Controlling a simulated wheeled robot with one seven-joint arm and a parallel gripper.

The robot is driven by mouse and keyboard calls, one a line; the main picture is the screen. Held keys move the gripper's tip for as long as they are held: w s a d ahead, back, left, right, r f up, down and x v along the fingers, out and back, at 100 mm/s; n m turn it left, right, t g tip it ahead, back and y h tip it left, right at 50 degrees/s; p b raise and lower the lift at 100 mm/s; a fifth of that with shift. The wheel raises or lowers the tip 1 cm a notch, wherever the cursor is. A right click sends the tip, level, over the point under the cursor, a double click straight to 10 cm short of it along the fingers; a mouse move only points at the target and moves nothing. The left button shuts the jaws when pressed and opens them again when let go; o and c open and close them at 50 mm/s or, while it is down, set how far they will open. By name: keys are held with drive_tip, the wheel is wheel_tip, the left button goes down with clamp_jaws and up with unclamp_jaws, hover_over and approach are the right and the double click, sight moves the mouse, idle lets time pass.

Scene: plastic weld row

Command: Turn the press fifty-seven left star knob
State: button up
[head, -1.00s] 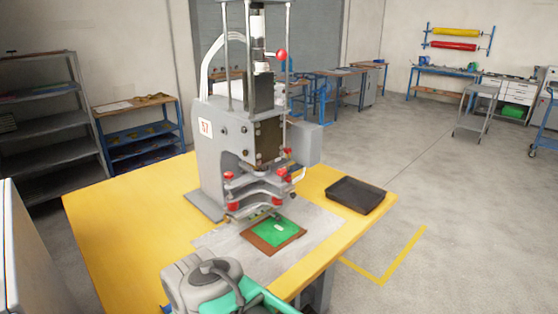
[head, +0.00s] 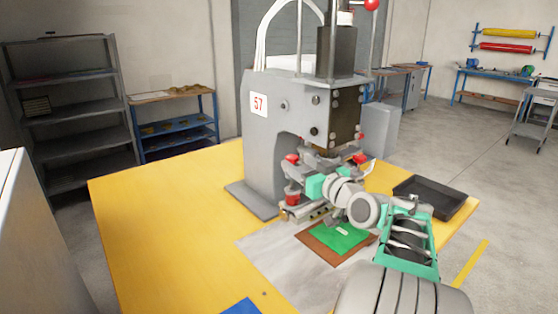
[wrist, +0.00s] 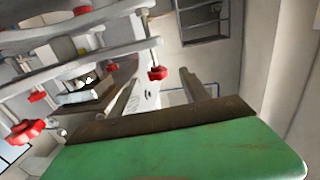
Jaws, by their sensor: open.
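The press (head: 268,130) labelled 57 stands on the yellow table. Two red star knobs show on its left side in the head view, an upper one (head: 292,158) and a lower one (head: 292,199). My gripper (head: 312,187) is at the press front, close to these knobs; its fingertips are hard to make out there. In the wrist view my gripper (wrist: 160,80) is open, its two fingers apart. A red star knob (wrist: 157,73) appears ahead in line with the gap, apparently not gripped. Several other red knobs, such as this one (wrist: 25,132), show at left.
A green sheet (head: 342,237) on a brown board lies under the press front. A black tray (head: 436,197) sits on the table's right. The yellow table (head: 160,215) is bare at left. Press plates and rods (wrist: 75,35) crowd the wrist view's left.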

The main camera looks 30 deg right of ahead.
drive_tip(key=w, duration=0.7)
drive_tip(key=shift+w+d+r+p, duration=0.15)
drive_tip(key=shift+w+r+p, duration=0.1)
drive_tip(key=shift+p, duration=0.2)
drive_tip(key=shift+c, duration=0.3)
drive_tip(key=shift+f, duration=0.1)
clamp_jaws()
